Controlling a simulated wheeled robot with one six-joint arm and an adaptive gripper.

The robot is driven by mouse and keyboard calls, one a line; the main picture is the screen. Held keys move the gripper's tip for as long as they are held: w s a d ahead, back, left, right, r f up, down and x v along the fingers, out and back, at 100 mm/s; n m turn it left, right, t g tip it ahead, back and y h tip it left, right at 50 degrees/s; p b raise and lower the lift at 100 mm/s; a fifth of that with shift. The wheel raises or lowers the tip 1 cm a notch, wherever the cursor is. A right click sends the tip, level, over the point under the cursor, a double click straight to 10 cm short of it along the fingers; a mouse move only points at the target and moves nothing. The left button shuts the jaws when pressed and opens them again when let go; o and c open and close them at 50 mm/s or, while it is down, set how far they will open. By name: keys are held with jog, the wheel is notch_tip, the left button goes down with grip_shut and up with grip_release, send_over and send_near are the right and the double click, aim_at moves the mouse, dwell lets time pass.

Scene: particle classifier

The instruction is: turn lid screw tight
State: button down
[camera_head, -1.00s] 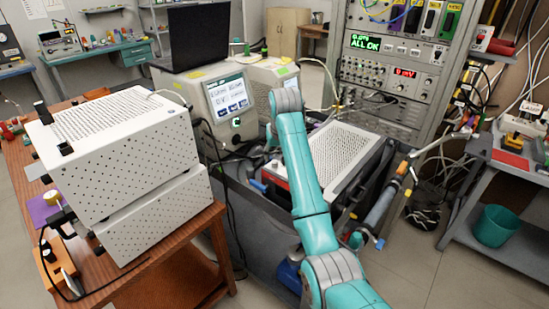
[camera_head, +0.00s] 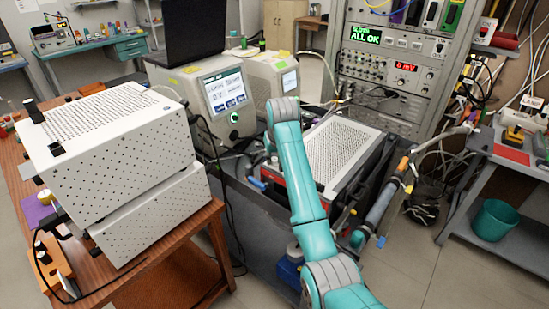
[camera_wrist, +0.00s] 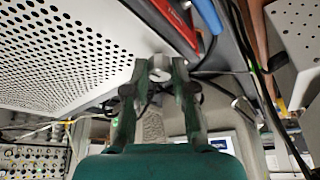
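The lid is a white perforated plate (camera_head: 342,148) on a box in the dark bin at centre. It fills the upper left of the wrist view (camera_wrist: 62,50). A small pale round knob (camera_wrist: 160,66), apparently the lid screw, shows beside the lid's edge in the wrist view. The fingertips of my gripper (camera_wrist: 158,70) stand on either side of it, with little gap. I cannot tell whether they press on it. In the head view my gripper is hidden behind my teal arm, and the screw cannot be seen there.
The dark bin (camera_head: 258,215) surrounds the box. Two perforated white boxes (camera_head: 105,140) stand stacked on the wooden table (camera_head: 195,235) at left. Instruments with screens (camera_head: 228,95) stand behind. A pipe (camera_head: 380,205) lies along the bin's right side. A teal bucket (camera_head: 493,220) is at right.

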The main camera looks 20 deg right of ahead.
jog(key=shift+m, duration=0.3)
jog(key=m, duration=0.1)
jog(key=m+h, duration=0.1)
jog(key=m, duration=0.1)
jog(key=shift+a+m+g+h, duration=0.2)
jog(key=shift+m+g+h, duration=0.1)
jog(key=m, duration=0.2)
jog(key=m+g+h, duration=0.1)
jog(key=m, duration=0.1)
jog(key=shift+w+a+m, duration=0.1)
jog(key=shift+w+m, duration=0.05)
jog(key=shift+m, duration=0.15)
jog(key=m+g+h, duration=0.1)
jog(key=m, duration=0.3)
jog(key=shift+w+a, duration=0.1)
jog(key=shift+w+m+g+h, duration=0.15)
jog(key=shift+m+g, duration=0.3)
jog(key=shift+m, duration=0.6)
jog(key=shift+s+m+g+h, duration=0.15)
jog(key=shift+m+g, duration=0.3)
jog(key=shift+m, duration=0.6)
jog(key=shift+w, duration=0.15)
jog(key=c, duration=1)
grip_release()
jog(key=shift+o, duration=0.2)
